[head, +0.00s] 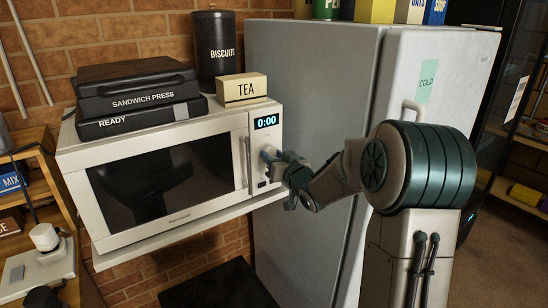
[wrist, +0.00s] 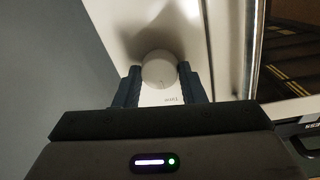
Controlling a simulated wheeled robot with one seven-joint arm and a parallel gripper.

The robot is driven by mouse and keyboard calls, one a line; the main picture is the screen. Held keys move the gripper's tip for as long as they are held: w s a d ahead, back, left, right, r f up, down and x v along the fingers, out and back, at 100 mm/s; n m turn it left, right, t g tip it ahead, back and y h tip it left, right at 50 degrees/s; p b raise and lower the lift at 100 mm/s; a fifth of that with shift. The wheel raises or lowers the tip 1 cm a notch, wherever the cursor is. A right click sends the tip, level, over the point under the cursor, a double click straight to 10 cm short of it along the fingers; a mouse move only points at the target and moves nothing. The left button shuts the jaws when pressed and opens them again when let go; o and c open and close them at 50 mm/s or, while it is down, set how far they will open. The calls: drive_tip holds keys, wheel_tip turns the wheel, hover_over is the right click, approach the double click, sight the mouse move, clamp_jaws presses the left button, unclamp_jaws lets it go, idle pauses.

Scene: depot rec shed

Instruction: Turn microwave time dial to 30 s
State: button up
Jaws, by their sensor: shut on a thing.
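The white microwave (head: 100,220) stands on a shelf, with its door closed. Its display (head: 266,121) reads 0:00. The round, pale time dial (wrist: 159,70) is on its control panel, and part of a printed label shows beside it in the wrist view. My gripper (head: 268,156) reaches the panel from the right in the head view and hides most of the dial there. In the wrist view, the two dark fingers (wrist: 160,80) are on either side of the dial, shut on it. The dial's pointer mark cannot be made out.
A black sandwich press (head: 140,85), a tea box (head: 242,88) and a biscuits tin (head: 214,50) sit on top of the microwave. A grey fridge (head: 310,90) stands close on the right. The vertical door handle (head: 243,163) is just left of my gripper.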

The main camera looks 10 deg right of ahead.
drive_tip(key=shift+r+m+p, duration=0.15)
drive_tip(key=shift+m+p, duration=0.8)
drive_tip(key=shift+m, duration=0.35)
drive_tip(key=shift+m+p, duration=1)
drive_tip(key=shift+m, duration=0.5)
drive_tip(key=o, duration=1)
drive_tip(key=b+v, duration=0.1)
drive_tip(key=v, duration=1.3)
drive_tip(key=shift+r, duration=0.15)
drive_tip(key=shift+w, duration=0.1)
